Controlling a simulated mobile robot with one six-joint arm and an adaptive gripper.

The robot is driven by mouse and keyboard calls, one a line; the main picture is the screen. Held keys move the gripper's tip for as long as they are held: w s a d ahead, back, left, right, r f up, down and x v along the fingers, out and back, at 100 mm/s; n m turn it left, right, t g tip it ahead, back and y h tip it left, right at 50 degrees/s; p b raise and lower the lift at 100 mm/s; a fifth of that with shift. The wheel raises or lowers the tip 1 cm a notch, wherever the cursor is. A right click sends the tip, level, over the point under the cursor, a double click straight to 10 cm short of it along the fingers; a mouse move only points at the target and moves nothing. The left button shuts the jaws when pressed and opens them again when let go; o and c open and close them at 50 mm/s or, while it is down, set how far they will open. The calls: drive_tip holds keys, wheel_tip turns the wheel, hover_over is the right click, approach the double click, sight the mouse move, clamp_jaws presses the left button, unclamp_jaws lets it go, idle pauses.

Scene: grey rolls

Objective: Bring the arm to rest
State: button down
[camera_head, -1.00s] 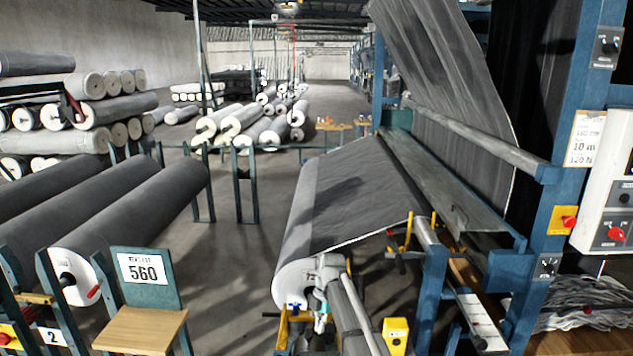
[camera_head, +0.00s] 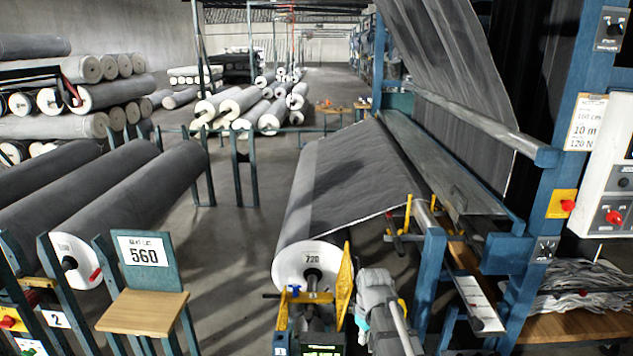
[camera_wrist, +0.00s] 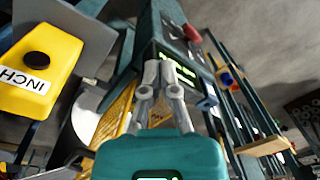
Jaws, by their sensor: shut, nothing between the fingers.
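My gripper (camera_wrist: 160,76) shows in the wrist view with its two grey fingertips close together and nothing between them. Behind the fingertips is a dark green box with green lit marks and a red knob (camera_wrist: 192,32). In the head view my arm is folded low at the bottom centre, right of the yellow guard (camera_head: 343,285). The gripper's fingers cannot be made out there.
A yellow INCH box (camera_wrist: 38,72) is at left in the wrist view. The blue machine frame (camera_head: 430,280) stands close right of my arm. A wooden seat marked 560 (camera_head: 143,312) and dark rolls (camera_head: 130,225) are at left. Open floor (camera_head: 235,270) lies between.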

drive_tip(key=s+d+f+m+b, duration=0.2)
drive_tip(key=s+d+m, duration=0.2)
drive_tip(key=s+m, duration=0.4)
drive_tip(key=shift+d+h, duration=0.25)
drive_tip(key=shift+h, duration=0.15)
drive_tip(key=shift+s, duration=0.1)
idle(0.4)
